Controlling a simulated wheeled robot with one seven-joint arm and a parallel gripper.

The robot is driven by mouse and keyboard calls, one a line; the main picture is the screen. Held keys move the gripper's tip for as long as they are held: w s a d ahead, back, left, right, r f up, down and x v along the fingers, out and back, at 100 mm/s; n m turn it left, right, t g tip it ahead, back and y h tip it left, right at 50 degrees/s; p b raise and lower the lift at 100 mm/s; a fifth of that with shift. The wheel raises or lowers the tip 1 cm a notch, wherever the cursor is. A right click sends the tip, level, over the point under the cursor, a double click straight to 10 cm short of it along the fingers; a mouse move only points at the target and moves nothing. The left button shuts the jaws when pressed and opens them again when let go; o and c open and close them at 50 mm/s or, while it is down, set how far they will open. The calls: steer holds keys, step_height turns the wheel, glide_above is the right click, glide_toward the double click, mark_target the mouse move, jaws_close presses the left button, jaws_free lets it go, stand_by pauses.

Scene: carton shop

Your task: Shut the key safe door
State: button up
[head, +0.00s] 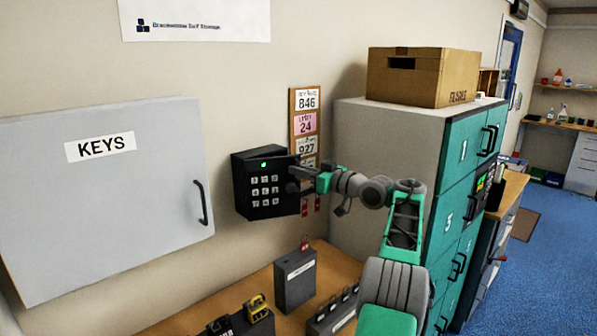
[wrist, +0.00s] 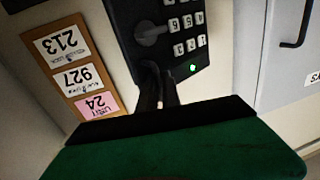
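The key safe (head: 242,190) is a black box on the wall. Its front door (head: 267,204) carries a keypad, a lit green light and a grey knob (head: 293,187) near the right edge. In the wrist view, the door (wrist: 192,62) appears upside down, with the knob (wrist: 150,33) at its left. I cannot tell whether the door stands slightly open. My gripper (head: 303,172) is at the door's right edge, just above the knob. Its dark fingers (wrist: 162,88) are close together, with nothing visibly held. Whether they touch the door is unclear.
A board with number cards (head: 292,125) hangs right of the safe, with red tags (head: 317,204) below. A large grey KEYS cabinet (head: 100,210) is at the left. Teal lockers (head: 455,195) stand right. Black boxes (head: 295,280) sit on the wooden counter (head: 262,283) below.

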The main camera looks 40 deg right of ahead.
steer(key=b+v, duration=0.3)
steer(key=v, duration=0.5)
steer(key=shift+w+a, duration=0.1)
steer(key=shift+a, duration=0.05)
